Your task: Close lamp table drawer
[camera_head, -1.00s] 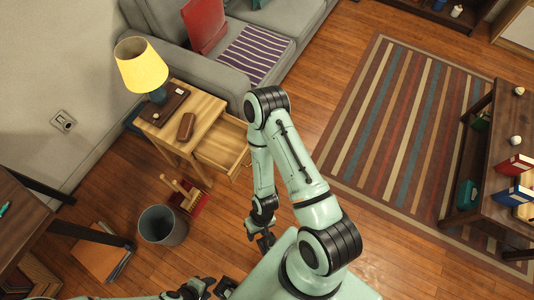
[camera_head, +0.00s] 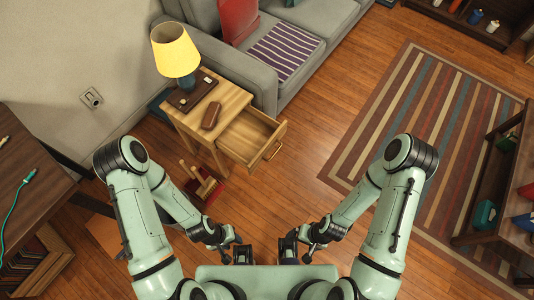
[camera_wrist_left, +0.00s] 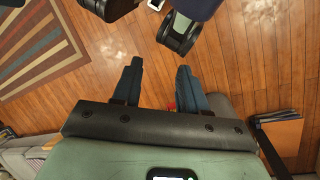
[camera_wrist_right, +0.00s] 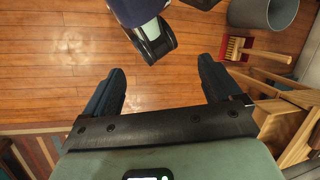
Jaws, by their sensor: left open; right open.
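The wooden lamp table (camera_head: 188,124) stands left of centre in the head view, against the sofa's end. Its drawer (camera_head: 240,138) is pulled out toward the lower right, with a handle (camera_head: 273,150) on its front; the inside that shows looks empty. My left gripper (camera_head: 241,254) and right gripper (camera_head: 298,250) are low in the head view, apart from the drawer and nearer to me. Both are open and empty, as the left wrist view (camera_wrist_left: 157,82) and the right wrist view (camera_wrist_right: 160,75) show. Light wood at the right wrist view's right edge seems part of the table.
A yellow-shaded lamp (camera_head: 175,55) and a brown case (camera_head: 211,115) stand on the table. A brush and red dustpan (camera_head: 208,188) lie on the floor below it. A grey bin (camera_wrist_right: 270,12) is near them. Open floor (camera_head: 310,125) lies right of the drawer, before the striped rug (camera_head: 420,130).

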